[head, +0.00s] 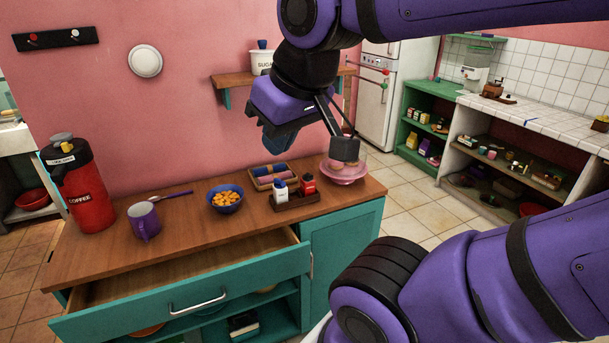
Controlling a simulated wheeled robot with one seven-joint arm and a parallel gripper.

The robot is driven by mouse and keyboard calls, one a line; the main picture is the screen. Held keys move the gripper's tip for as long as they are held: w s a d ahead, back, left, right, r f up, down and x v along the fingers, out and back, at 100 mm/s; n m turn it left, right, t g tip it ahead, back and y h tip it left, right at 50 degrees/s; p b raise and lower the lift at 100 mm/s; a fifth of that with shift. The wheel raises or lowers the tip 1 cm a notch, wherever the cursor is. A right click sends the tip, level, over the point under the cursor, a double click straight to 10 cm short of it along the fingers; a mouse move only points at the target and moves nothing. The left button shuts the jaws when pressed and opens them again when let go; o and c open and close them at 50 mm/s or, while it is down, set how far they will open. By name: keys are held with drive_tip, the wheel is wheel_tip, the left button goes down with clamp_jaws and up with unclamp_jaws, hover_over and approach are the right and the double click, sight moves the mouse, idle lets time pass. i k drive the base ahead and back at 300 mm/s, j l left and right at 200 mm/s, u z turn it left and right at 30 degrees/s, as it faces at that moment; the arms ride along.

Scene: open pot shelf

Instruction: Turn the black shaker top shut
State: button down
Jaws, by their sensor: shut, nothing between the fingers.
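A red shaker (308,185) with a dark top stands upright in a small wooden caddy (296,201) on the wooden counter. The caddy is near the counter's front right. My gripper (344,150) is shut and empty. In the picture it is above and to the right of the red shaker, in front of the pink bowl, apart from both shakers. How far the dark top is turned is too small to tell.
The pink bowl (345,172) stands at the counter's right end. A tray of rolled cloths (268,177), a blue bowl of orange food (225,198), a purple mug (144,221) and a red coffee flask (86,197) stand leftward. A teal drawer (190,296) is pulled open below.

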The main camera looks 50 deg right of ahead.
sight(306, 176)
drive_tip(key=z, duration=1.1)
